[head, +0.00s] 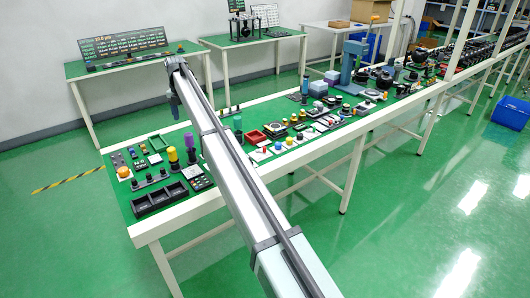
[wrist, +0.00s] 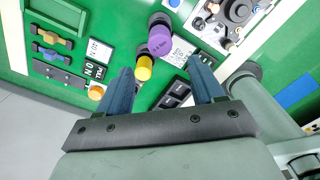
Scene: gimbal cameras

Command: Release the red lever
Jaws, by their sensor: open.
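I cannot pick out a red lever with certainty in either view. My gripper (wrist: 163,84) is open, with its two blue fingers spread and nothing held between them. In the head view my gripper (head: 173,104) hangs at the arm's far end, over the left part of the green-topped table (head: 126,204). In the wrist view a yellow knob (wrist: 143,69) and a purple cylinder (wrist: 160,40) lie beyond and between the fingers. Two small levers, one orange-yellow (wrist: 57,37) and one blue (wrist: 46,51), are on the left.
An orange button (wrist: 96,92) is by the left finger. A black joystick-like control panel (wrist: 238,12) is at the upper right. Black bins (head: 160,198) stand at the table's near left, and a red tray (head: 256,137) farther right. Many parts crowd the table.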

